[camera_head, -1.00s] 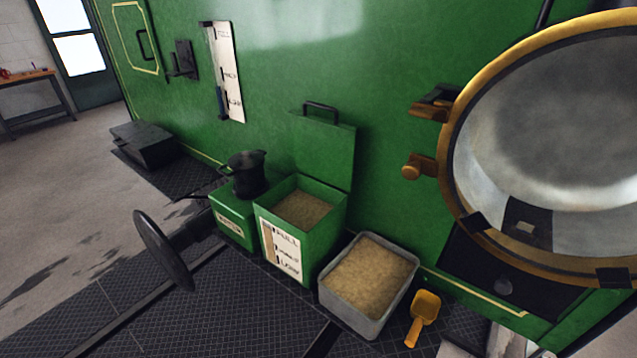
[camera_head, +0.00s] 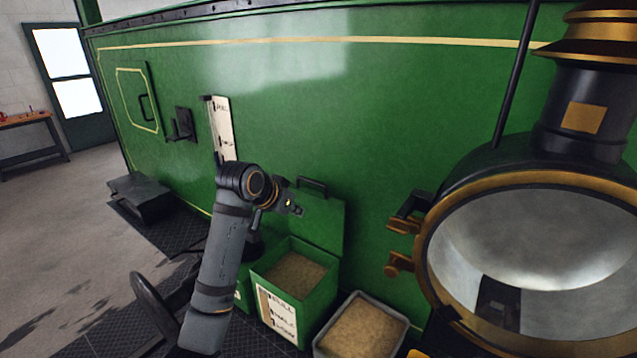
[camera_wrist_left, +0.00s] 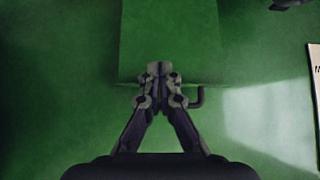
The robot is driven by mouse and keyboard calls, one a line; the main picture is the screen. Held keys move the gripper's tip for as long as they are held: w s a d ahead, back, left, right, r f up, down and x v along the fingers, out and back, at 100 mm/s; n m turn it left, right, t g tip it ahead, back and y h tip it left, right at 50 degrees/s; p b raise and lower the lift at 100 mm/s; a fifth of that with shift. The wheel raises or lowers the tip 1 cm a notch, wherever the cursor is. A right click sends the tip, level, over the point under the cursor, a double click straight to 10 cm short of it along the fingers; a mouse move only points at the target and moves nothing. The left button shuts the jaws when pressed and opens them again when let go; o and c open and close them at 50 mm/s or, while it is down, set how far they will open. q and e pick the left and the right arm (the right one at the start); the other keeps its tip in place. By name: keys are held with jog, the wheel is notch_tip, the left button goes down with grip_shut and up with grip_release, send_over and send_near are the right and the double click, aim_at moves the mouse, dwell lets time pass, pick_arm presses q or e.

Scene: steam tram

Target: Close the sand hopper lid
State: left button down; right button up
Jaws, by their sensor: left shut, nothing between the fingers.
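The sand hopper (camera_head: 318,298) is a green box with sand inside and a white level plate on its front. Its green lid (camera_head: 325,222) stands open, upright against the green tram side, with a dark handle (camera_head: 312,186) on its top edge. My left gripper (camera_head: 297,208) is shut and empty, in front of the lid's upper left part. In the left wrist view the shut fingertips (camera_wrist_left: 159,68) overlap the edge of the lid (camera_wrist_left: 172,38), beside the partly hidden handle (camera_wrist_left: 198,97). I cannot tell whether they touch. My right gripper is not in view.
A grey bin of sand (camera_head: 362,328) stands right of the hopper. A dark wheel (camera_head: 152,303) is at lower left. A black step box (camera_head: 148,190) stands farther back.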

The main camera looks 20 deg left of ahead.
pick_arm(q)
jog(key=t+h, duration=0.1)
send_near(318, 183)
jog(key=r, duration=0.2)
jog(key=shift+m, duration=0.4)
jog(key=p+x, duration=0.4)
jog(key=x, duration=0.4)
jog(key=shift+w+d+f+p, duration=0.1)
jog(key=shift+w+d+p, duration=0.1)
jog(key=shift+w+p, duration=0.2)
jog(key=shift+w+d+f, duration=0.1)
jog(key=shift+w+f, duration=0.3)
jog(key=shift+f, duration=0.05)
